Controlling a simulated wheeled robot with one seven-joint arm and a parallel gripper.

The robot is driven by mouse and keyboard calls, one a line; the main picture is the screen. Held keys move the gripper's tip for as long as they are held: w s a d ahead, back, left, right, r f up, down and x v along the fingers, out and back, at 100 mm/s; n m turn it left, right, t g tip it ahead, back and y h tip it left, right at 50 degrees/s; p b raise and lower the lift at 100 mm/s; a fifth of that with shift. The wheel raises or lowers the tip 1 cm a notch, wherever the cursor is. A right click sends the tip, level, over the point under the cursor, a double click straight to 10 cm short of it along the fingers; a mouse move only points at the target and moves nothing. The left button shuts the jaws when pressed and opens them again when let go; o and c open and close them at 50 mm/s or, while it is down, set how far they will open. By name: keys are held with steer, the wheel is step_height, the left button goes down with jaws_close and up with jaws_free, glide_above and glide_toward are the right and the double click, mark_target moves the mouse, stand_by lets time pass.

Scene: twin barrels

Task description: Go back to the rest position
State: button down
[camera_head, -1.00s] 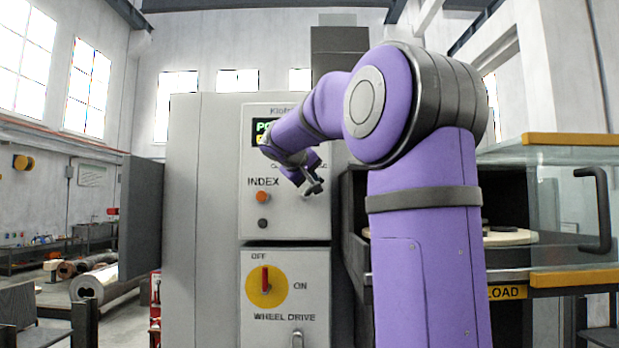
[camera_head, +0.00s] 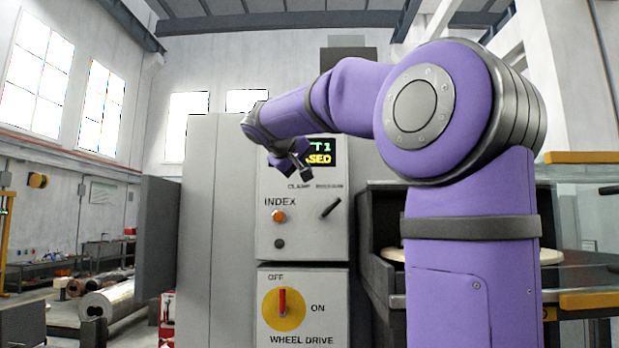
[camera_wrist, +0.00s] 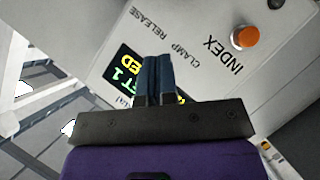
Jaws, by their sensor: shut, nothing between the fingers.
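My gripper (camera_head: 300,166) is in front of the upper control panel (camera_head: 268,222), just below and left of the small display (camera_head: 321,152). In the wrist view my gripper (camera_wrist: 155,62) has its two dark fingers side by side, shut and empty. Behind them are the display (camera_wrist: 122,80), with yellow and green letters, and the orange INDEX button (camera_wrist: 245,37). The button (camera_head: 279,216) also shows in the head view, below my gripper and apart from it. My purple arm hides part of the panel and display.
A clamp/release lever (camera_head: 330,207) is on the panel's right. Below is a red switch handle (camera_head: 283,301) on a yellow disc, upright at OFF. A dark door panel (camera_head: 158,238) sticks out at left.

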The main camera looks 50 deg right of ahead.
steer(key=shift+s+a+r, duration=0.1)
steer(key=shift+a, duration=0.15)
steer(key=s+a+f+n+y, duration=0.1)
steer(key=s+a+f+y, duration=0.3)
steer(key=s+a+f, duration=0.3)
steer(key=s+a+f+n+t+y, duration=0.1)
steer(key=s+a+f+y, duration=0.3)
steer(key=f, duration=1.2)
steer(key=s+a+f+n+y, duration=0.2)
steer(key=s+a+f+y, duration=0.3)
steer(key=s+a+f, duration=0.5)
steer(key=a+f, duration=0.2)
steer(key=a, duration=0.2)
steer(key=shift+a+f+n+t, duration=0.25)
steer(key=shift+n+t, duration=0.05)
